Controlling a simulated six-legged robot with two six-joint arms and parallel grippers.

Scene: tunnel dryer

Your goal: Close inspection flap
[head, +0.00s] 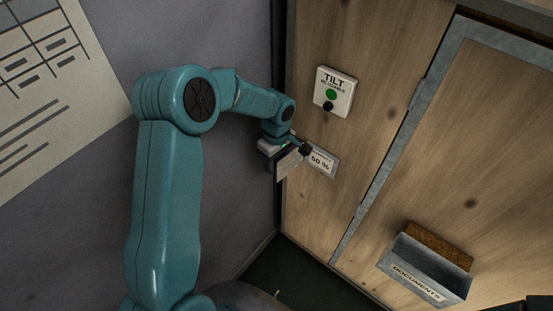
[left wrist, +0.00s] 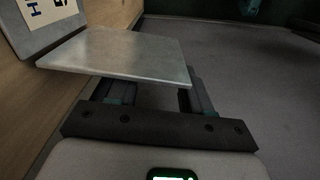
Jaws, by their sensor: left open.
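The inspection flap, a pale flat plate (left wrist: 125,55), stands out from the wooden wall in the left wrist view, so it is open. It also shows edge-on in the head view (head: 289,164), beside the "50 %" label (head: 322,160). My left gripper (head: 292,152) is at the flap, its jaws apart. In the left wrist view its two fingers reach forward under or behind the plate, which hides parts of them. I cannot tell whether they touch it. My right gripper is not clearly seen.
A "TILT" box (head: 334,92) with a green and a black button is on the wooden wall above the label. A grey documents holder (head: 425,270) hangs at lower right. A grey metal strip (head: 385,178) frames a panel. A chart (head: 52,85) hangs on the grey wall.

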